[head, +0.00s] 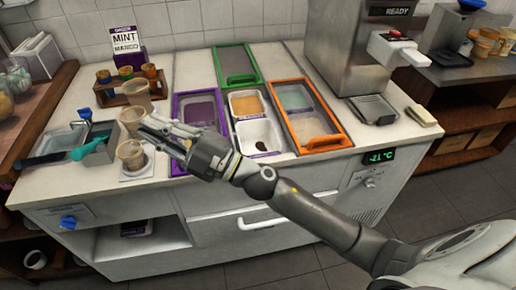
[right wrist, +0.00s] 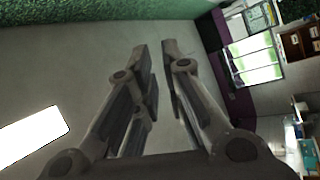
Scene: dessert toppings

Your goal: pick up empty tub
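A nearly empty white tub (head: 249,131) with a small dark residue at its bottom sits in the counter, in front of a tub of orange topping (head: 246,105). My right gripper (head: 150,132) is to the left of the tub, above the counter near the paper cups. Its fingers are apart with nothing between them. In the right wrist view the gripper (right wrist: 155,48) also shows its two fingers apart, against a wall or ceiling; the tub is not in that view. My left gripper is not in view.
A purple-framed bin (head: 198,108), a green lid (head: 235,64) and an orange-framed bin (head: 302,110) surround the tubs. Cups (head: 131,155) stand at the left beside a metal container (head: 97,150). A dispenser machine (head: 345,45) stands at the back right.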

